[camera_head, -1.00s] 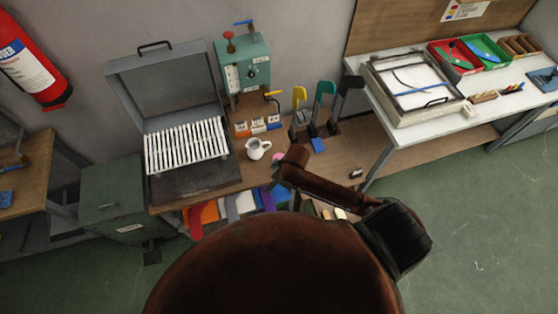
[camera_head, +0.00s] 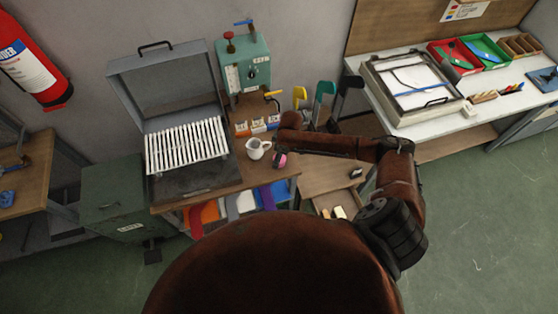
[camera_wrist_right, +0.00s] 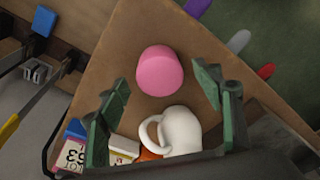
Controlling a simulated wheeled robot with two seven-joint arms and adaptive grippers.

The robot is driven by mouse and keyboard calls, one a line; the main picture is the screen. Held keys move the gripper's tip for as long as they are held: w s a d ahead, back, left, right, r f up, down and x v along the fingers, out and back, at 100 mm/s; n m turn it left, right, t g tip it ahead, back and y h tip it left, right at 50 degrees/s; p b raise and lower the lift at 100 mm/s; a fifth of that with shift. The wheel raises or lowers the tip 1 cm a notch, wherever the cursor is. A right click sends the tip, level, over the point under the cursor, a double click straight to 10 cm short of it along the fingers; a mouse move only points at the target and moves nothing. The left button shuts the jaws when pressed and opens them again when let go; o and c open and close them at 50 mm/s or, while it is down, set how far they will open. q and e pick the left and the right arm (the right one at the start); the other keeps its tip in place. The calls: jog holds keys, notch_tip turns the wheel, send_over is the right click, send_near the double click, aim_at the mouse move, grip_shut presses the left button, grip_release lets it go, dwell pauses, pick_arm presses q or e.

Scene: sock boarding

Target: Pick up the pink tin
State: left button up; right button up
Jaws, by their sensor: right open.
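The pink tin (camera_wrist_right: 159,71) stands on the brown workbench in the right wrist view, close ahead of my right gripper and a little beyond its fingertips. In the head view the pink tin (camera_head: 280,160) shows as a small pink patch at the bench's right end, partly hidden by my right arm. My right gripper (camera_wrist_right: 165,90) is open, with its green fingers apart and nothing between the tips. The tin lies roughly in line with the gap. My left gripper is not in view.
A white jug (camera_head: 257,149) stands beside the tin, near the lower finger area in the right wrist view (camera_wrist_right: 181,130). Calendar-like number blocks (camera_head: 258,126) stand behind it. An open metal case (camera_head: 185,145) stands to the left.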

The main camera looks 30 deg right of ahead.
notch_tip(320, 180, down, 2)
jog(key=shift+w+a+f, duration=0.1)
jog(key=shift+w+f, duration=0.05)
jog(key=shift+c, duration=0.6)
jog(key=c, duration=1.1)
